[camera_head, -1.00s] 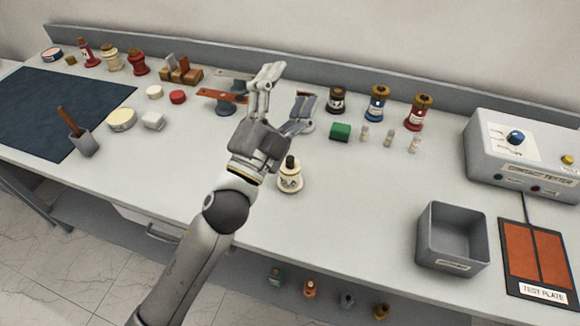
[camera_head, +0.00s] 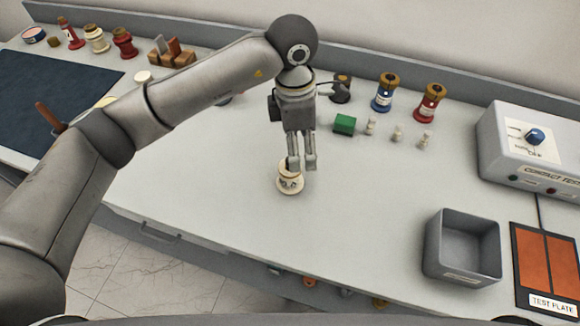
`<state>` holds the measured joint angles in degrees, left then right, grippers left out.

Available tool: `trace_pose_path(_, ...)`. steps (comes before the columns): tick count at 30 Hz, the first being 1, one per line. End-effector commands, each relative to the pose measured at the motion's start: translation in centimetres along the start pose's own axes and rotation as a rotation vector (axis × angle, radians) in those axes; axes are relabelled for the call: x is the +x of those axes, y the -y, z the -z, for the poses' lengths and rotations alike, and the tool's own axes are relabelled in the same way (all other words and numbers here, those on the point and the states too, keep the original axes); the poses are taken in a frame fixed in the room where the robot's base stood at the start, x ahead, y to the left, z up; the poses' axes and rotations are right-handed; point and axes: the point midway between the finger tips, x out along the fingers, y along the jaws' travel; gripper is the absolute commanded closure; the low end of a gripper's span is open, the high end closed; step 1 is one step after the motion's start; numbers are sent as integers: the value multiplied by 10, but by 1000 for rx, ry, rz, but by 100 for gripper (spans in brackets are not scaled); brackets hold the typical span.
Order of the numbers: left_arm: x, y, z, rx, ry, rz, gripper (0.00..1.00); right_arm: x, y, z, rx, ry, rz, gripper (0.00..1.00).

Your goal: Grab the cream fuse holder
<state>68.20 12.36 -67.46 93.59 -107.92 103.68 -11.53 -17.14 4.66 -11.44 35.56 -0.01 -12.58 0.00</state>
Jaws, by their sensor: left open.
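The cream fuse holder (camera_head: 289,184) stands upright on the grey bench, near its front edge at the middle. It is a round cream piece with a dark marking; its top is partly hidden by my gripper. My left gripper (camera_head: 302,166) points down right over it, with its fingertips at or just above the holder's top. The gripper is open, and I cannot tell whether the fingers touch the holder. My right gripper is not in view.
A green block (camera_head: 344,124) and several small pale fuses stand right of the gripper. Blue (camera_head: 384,94) and red (camera_head: 428,103) bushings stand behind. An open grey bin (camera_head: 463,247) and a test plate (camera_head: 545,262) lie to the right. The bench front-middle is clear.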

Motion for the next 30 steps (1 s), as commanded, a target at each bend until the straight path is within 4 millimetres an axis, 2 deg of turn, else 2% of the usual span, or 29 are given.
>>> trace_pose_path(3,-2,-11,15,-10,-73,-36,28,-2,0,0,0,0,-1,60)
trace_pose_path(6,10,-12,20,-13,-89,-38,28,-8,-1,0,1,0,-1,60)
trace_pose_path(12,40,-13,21,-12,-84,-37,28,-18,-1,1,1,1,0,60)
trace_pose_path(17,51,-13,22,-10,-83,-38,28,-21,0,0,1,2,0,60)
trace_pose_path(20,58,-13,24,-12,-84,-36,28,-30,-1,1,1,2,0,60)
trace_pose_path(24,75,-13,27,-12,-83,-36,28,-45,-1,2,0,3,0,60)
trace_pose_path(30,99,-15,28,-10,-81,-38,28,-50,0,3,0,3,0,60)
